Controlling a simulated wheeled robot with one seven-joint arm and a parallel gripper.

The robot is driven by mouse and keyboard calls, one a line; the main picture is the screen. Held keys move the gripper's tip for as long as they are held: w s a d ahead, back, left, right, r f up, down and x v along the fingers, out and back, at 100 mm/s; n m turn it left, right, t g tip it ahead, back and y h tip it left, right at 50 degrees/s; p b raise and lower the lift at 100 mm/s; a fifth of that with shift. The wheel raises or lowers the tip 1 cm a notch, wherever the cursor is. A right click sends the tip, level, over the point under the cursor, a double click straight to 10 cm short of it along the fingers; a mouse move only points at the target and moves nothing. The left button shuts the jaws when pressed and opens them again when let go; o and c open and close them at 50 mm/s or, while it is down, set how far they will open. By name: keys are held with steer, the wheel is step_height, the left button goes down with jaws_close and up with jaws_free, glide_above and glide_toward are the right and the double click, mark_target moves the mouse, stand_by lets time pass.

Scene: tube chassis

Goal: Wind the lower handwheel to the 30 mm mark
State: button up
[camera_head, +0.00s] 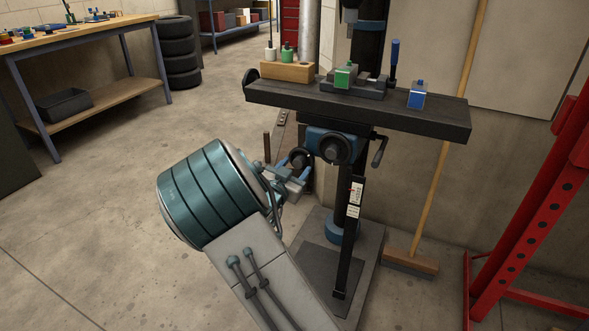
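A black handwheel (334,148) sits on the blue bracket under the machine table. A smaller dark round part (300,158) shows just left of it, close to my gripper; I cannot tell whether it is a second wheel. A dark upright scale bar (355,195) with white labels hangs below the bracket; its marks are too small to read. My gripper (293,168) is left of the bracket, below the table, with blue parts at its end. My teal wrist partly hides it. I cannot tell whether it touches anything or whether its fingers are open.
The machine table (440,115) carries a wooden block (287,71), a vise with a green part, and a blue block (417,96). A crank (379,151) hangs at right. A broom (445,150) and a red frame (525,225) stand right. Floor is clear at left.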

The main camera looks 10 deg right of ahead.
steer(key=p+v, duration=0.3)
steer(key=v, duration=1)
steer(key=shift+s+a+p, duration=0.25)
steer(key=shift+s+p, duration=0.1)
steer(key=s+r+n+g+y+p, duration=0.3)
steer(key=r+n+g+y+p, duration=0.2)
steer(key=r+y+p, duration=1)
steer(key=s+d+r+n+g+h+p, duration=0.2)
steer(key=s+d+r+g+p, duration=0.1)
steer(key=s+r+p, duration=0.4)
steer(key=s+d+r+n+g+h+p, duration=0.2)
steer(key=s+d+r+p, duration=0.3)
steer(key=s+r, duration=0.8)
steer(key=shift+s+d+g+p, duration=0.25)
steer(key=shift+s+g+p, duration=0.65)
steer(key=shift+p, duration=0.1)
